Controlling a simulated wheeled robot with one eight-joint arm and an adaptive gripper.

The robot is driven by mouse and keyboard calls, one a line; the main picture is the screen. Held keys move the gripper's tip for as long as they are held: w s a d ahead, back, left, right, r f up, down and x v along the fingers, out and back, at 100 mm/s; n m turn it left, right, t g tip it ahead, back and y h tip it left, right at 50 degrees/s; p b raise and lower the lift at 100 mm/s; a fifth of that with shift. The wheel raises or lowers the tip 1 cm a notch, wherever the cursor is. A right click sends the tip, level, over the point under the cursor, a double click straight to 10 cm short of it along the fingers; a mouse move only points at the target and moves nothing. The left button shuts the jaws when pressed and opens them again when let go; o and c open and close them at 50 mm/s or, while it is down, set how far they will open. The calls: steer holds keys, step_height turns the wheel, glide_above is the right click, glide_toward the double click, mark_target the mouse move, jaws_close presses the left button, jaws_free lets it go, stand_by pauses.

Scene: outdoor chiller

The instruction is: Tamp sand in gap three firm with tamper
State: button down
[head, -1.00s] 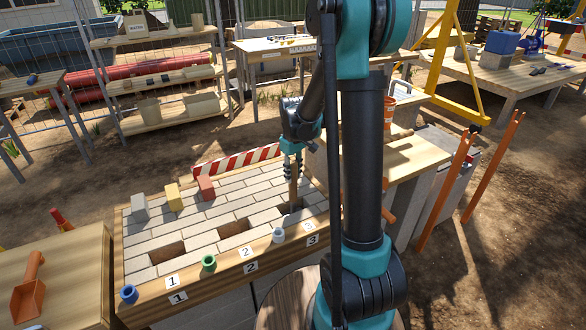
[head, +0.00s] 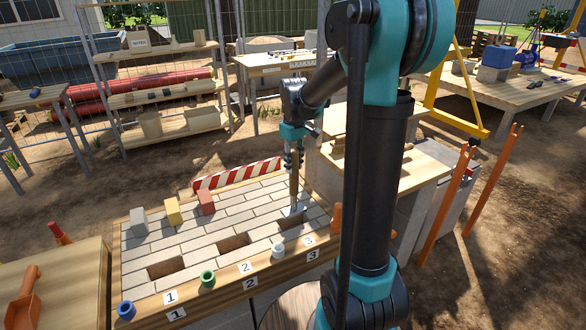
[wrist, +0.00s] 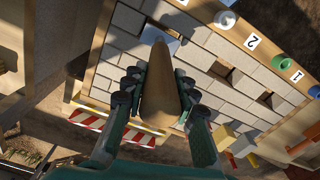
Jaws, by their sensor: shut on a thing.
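My gripper (head: 293,158) is shut on the wooden handle of the tamper (head: 294,186); the handle also shows between the fingers in the wrist view (wrist: 158,92). The tamper is near upright, and its pale flat foot (head: 293,211) shows at the far edge of gap three (head: 292,222). The foot looks raised to about the paving's top or a little above. The sand in gap three is in shadow, and its surface cannot be made out.
Gap one (head: 167,268) and gap two (head: 233,244) are dark openings to the left. Grey (head: 138,219), yellow (head: 173,211) and red (head: 206,202) blocks stand on the paving's left and back part. A striped barrier (head: 237,173) runs behind.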

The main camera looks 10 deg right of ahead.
steer(key=d, duration=1.2)
steer(key=shift+d, duration=0.35)
stand_by(0.6)
